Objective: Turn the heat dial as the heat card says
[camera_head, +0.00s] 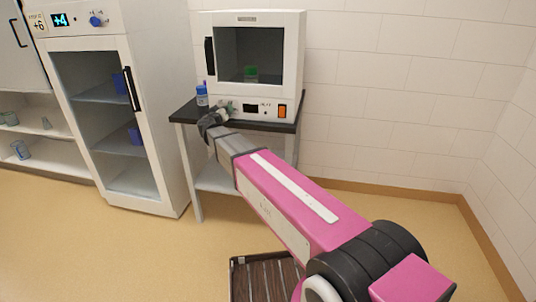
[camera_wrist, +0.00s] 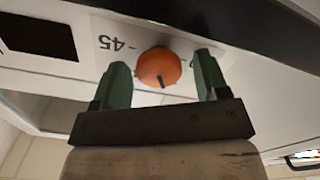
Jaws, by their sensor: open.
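An orange round dial (camera_wrist: 158,67) with a dark pointer mark at its lower edge sits on a white panel in the wrist view. A printed 45 with a tick is beside it. My gripper (camera_wrist: 160,62) is open, its green fingers on either side of the dial; I cannot tell whether they touch it. A small orange patch (camera_head: 283,111) is at the panel's right; I cannot read any heat card.
The cabinet stands on a dark-topped table (camera_head: 185,112) with a blue-capped bottle (camera_head: 202,96) at its left. A green object (camera_head: 251,71) is inside. A fridge (camera_head: 157,190) with a blue dial (camera_head: 96,21) and +4 display (camera_head: 60,20) stands left. Floor at right is clear.

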